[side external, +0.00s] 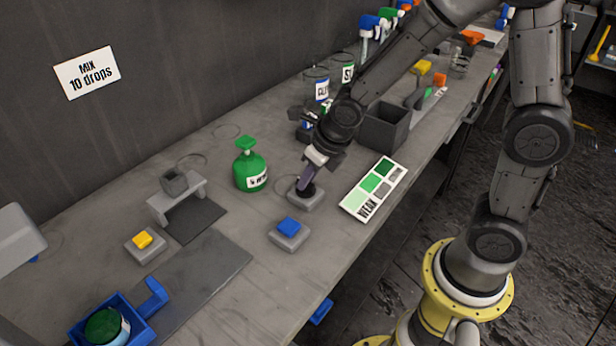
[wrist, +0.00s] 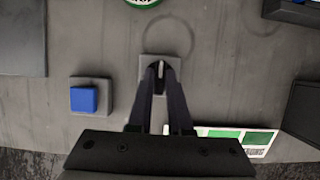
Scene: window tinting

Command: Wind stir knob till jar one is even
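A dark round knob with a pale mark on top (wrist: 159,70) sits on a small grey block (side external: 306,202), which I take as the stir knob. My gripper (side external: 306,186) points down onto it. In the wrist view my two fingers (wrist: 160,76) stand closely on either side of the knob and look shut on it. A jar with dark green contents (side external: 104,325) stands in a blue holder (side external: 150,297) at the front left. Its label number cannot be read. The evenness of its contents is too small to judge.
A green bottle (side external: 250,168) stands just left of the knob. A blue button (side external: 289,226) and a yellow button (side external: 143,240) sit on grey blocks. A wall sign reads "MIX 10 drops" (side external: 87,73).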

